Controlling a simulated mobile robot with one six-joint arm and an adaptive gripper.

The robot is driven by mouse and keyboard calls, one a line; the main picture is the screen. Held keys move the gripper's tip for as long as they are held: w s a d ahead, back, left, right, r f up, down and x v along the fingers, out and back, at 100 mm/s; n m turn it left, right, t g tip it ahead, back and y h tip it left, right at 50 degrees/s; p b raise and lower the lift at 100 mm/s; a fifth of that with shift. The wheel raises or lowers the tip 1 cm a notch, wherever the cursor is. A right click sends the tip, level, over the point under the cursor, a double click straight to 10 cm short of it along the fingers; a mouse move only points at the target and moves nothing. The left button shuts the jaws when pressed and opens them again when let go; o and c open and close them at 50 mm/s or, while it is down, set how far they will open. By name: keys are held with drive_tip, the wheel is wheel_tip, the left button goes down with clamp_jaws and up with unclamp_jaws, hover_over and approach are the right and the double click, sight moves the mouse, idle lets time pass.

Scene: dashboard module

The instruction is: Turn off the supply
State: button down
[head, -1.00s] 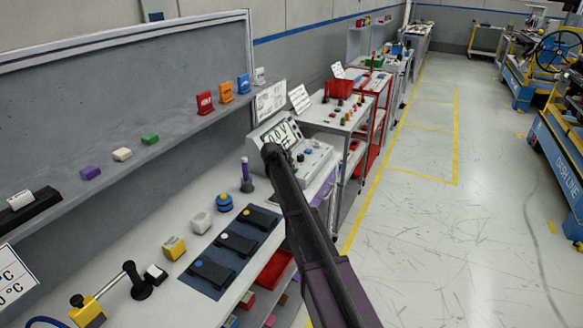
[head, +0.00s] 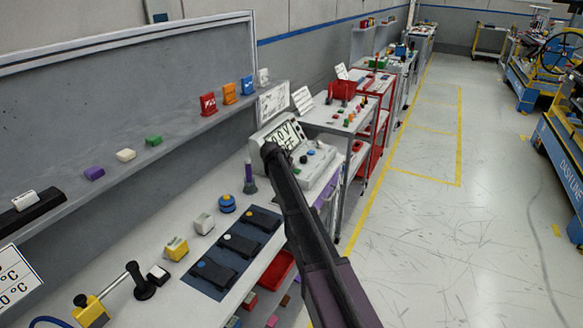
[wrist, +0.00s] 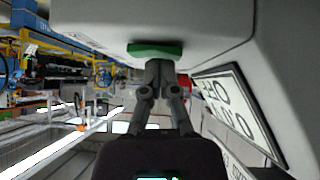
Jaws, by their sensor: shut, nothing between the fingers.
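The supply (head: 318,165) is a pale grey console at the far end of the bench. It also fills the top of the wrist view (wrist: 215,30). Its tilted display (head: 291,134), upside down in the wrist view (wrist: 240,110), appears to read 0.0 V and OFF. A green button or switch (wrist: 155,50) sits on the supply's face. My gripper (head: 270,154) is shut and empty in front of the supply. In the wrist view its fingertips (wrist: 160,66) are at the green part, touching or very close; I cannot tell which. My arm hides part of the supply's front.
A purple-topped post (head: 249,178), a blue round button (head: 227,203) and a dark panel with three black switches (head: 238,247) stand nearer on the bench. A shelf (head: 130,165) runs along the left wall. The floor aisle (head: 440,220) at the right is clear.

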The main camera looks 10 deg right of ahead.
drive_tip(key=shift+r, duration=0.2)
wheel_tip(320, 180, up, 4)
drive_tip(key=p, duration=0.4)
drive_tip(key=shift+r+p, duration=0.1)
drive_tip(key=shift+p, duration=0.2)
drive_tip(key=s+p+v, duration=0.1)
drive_tip(key=p+v, duration=0.5)
drive_tip(key=v, duration=0.3)
drive_tip(key=shift+d, duration=0.2)
drive_tip(key=s+d+f+n+g+y, duration=0.1)
drive_tip(key=s+d+n+g+y, duration=0.1)
drive_tip(key=s, duration=1.1)
drive_tip(key=s+d+f+n+g+y, duration=0.1)
drive_tip(key=s+f+n+g+y, duration=0.1)
drive_tip(key=s, duration=1.1)
drive_tip(key=s+d+f+n+g+y, duration=0.2)
drive_tip(key=s, duration=1.1)
drive_tip(key=shift+s+d+f+n+g, duration=0.25)
drive_tip(key=shift+s+d+n+g, duration=0.05)
drive_tip(key=shift+s+d+n, duration=0.1)
